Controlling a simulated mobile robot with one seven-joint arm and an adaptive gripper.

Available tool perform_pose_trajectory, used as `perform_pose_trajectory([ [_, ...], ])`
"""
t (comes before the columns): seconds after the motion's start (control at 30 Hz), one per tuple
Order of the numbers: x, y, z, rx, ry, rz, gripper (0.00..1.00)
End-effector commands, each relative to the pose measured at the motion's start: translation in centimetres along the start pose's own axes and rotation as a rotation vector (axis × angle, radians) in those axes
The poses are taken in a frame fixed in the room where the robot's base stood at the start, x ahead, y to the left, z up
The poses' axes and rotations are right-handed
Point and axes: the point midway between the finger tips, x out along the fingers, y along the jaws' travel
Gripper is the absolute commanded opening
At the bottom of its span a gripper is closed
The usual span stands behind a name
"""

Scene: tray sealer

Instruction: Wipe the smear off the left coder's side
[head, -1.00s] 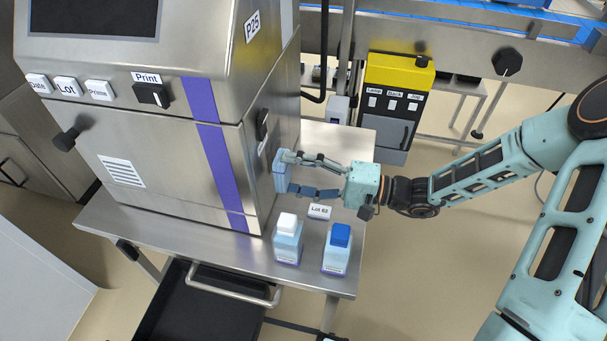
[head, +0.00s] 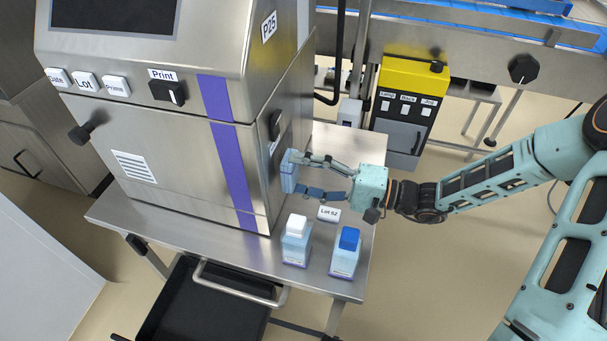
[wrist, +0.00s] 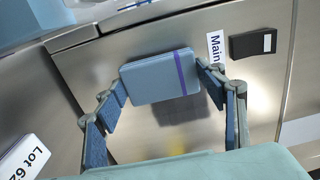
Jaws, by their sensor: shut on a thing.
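The coder (head: 180,165) is the big steel cabinet marked P25, at the left in the head view. Its right-hand side panel (wrist: 262,90) fills much of the wrist view. A faint yellowish patch (wrist: 177,146) shows low on that panel, perhaps the smear, partly cut off by my gripper's body. My gripper (head: 299,174) is shut on a light blue block with a purple band (wrist: 158,77), gripped at its two ends. In the head view the block (head: 288,172) is right by the side panel; I cannot tell whether it touches.
A white-capped bottle (head: 297,245), a blue-capped bottle (head: 345,255) and a Lot 62 sign (head: 328,214) stand on the steel table near my gripper. A yellow-topped control box (head: 407,78) stands behind.

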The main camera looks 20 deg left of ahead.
Motion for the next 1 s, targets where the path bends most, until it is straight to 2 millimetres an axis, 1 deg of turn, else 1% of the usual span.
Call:
perform_pose_trajectory([
  [0.77, 1.4, 0.0, 0.0, 0.0, 0.0, -0.001, 0.45],
  [0.87, 1.4, 0.1, -0.5, -0.002, 0.0, -0.001, 0.45],
  [1.0, 1.3, 0.1, -1.8, -0.003, 0.0, -0.001, 0.45],
])
